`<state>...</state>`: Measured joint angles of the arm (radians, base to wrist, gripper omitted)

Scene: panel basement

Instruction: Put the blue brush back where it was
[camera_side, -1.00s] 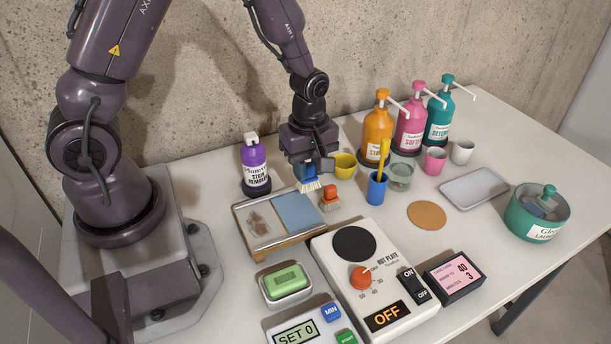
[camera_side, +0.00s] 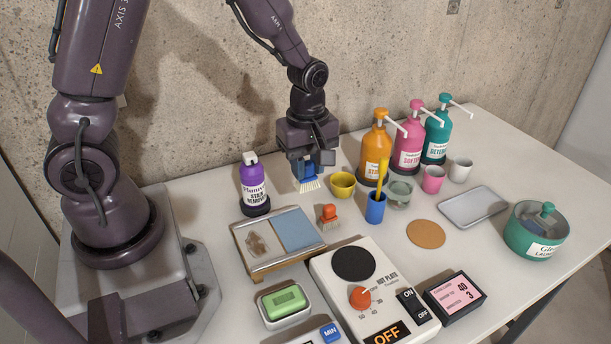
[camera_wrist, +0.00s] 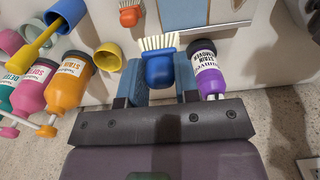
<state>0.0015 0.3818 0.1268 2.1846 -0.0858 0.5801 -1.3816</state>
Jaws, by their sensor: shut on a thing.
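The blue brush (camera_side: 308,179) with pale bristles hangs bristles-down from my gripper (camera_side: 307,160) in the side view. My gripper is shut on it, between the purple stain remover bottle and the yellow cup, near the wall. In the wrist view, the blue brush (camera_wrist: 160,68) sits between the fingertips of my gripper (camera_wrist: 160,90), its bristles pointing to the top of the picture. I cannot tell whether the bristles touch the table. A second brush, orange-red (camera_side: 328,216), stands on the table in front; it also shows in the wrist view (camera_wrist: 128,14).
The purple bottle (camera_side: 253,186) stands close on the left, the yellow cup (camera_side: 342,186) close on the right. A board with a blue cloth (camera_side: 298,229) lies in front. Pump bottles (camera_side: 376,148) and a blue cup with a yellow tool (camera_side: 376,207) stand further right.

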